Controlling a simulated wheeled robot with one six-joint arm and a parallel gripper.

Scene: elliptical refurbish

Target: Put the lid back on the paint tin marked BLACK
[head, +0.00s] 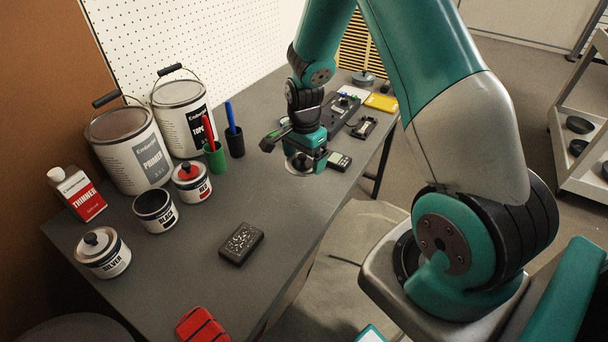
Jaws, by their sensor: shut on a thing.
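The paint tin marked BLACK (156,212) stands upright and open on the grey workbench, with dark paint showing inside its rim. My gripper (300,157) is over the bench, well to the right of that tin and farther back.
The red tin (191,184) stands right beside the black one, and the silver tin (103,254) is to its front left. Marker cups (235,144), the primer can (130,150) and a thinner bottle (78,195) are nearby.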

